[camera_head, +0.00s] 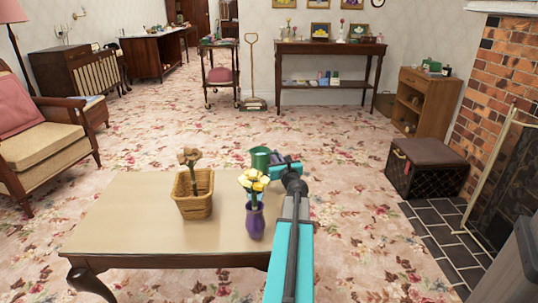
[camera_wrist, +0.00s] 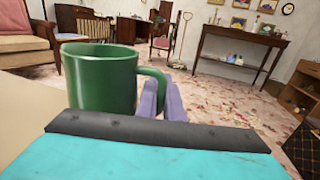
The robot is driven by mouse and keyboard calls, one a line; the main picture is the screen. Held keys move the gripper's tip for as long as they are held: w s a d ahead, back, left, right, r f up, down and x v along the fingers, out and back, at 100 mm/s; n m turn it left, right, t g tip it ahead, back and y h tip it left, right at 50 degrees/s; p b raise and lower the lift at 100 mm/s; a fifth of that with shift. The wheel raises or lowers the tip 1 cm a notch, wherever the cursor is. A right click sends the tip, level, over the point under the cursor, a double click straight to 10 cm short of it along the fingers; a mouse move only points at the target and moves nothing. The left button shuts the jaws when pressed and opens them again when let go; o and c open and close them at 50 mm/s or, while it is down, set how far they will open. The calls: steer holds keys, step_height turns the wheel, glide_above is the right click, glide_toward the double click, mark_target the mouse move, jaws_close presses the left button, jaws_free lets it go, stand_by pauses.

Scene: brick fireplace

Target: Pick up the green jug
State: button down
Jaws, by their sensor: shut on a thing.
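The green jug (camera_head: 260,158) shows beyond the far right part of the coffee table in the head view, just left of my gripper (camera_head: 279,163). It is large and upright in the wrist view (camera_wrist: 98,80), with its handle on the right. The purple fingers of my gripper (camera_wrist: 163,98) are shut at that handle. The jug's lower part is hidden by my wrist in the wrist view. I cannot tell for sure whether its base touches the table.
The coffee table (camera_head: 122,222) carries a wicker basket (camera_head: 193,205) with a dried flower and a purple vase (camera_head: 255,221) with yellow flowers, close left of my arm. An armchair (camera_head: 40,140) stands left, a dark ottoman (camera_head: 427,168) right. Carpet beyond is open.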

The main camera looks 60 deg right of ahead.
steer(key=s+d+r+p, duration=0.1)
steer(key=s+d+p, duration=0.1)
steer(key=s, duration=1.1)
steer(key=shift+d+r+p, duration=0.2)
steer(key=shift+d+p, duration=0.2)
steer(key=shift+p, duration=0.4)
steer(key=shift+r, duration=0.1)
